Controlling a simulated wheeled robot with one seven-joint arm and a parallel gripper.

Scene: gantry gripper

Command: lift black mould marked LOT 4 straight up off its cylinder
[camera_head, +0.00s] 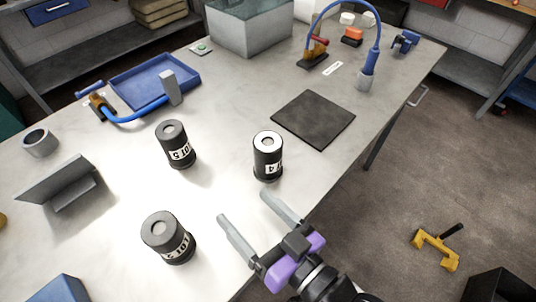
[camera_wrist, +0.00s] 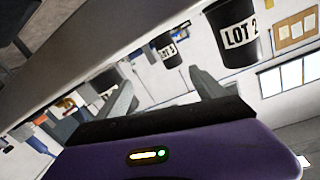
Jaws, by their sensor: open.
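The black mould marked with a 4 (camera_head: 268,157) stands upright near the table's right edge in the head view. Its top is white with a grey centre, and its label is only partly in sight. The cylinder under the mould is hidden.
Two similar black moulds stand to the left: LOT 3 (camera_head: 176,146), also in the wrist view (camera_wrist: 168,52), and LOT 2 (camera_head: 168,238), also there (camera_wrist: 235,33). A dark square mat (camera_head: 314,119) lies behind and right. A blue tray (camera_head: 150,82) lies further back.

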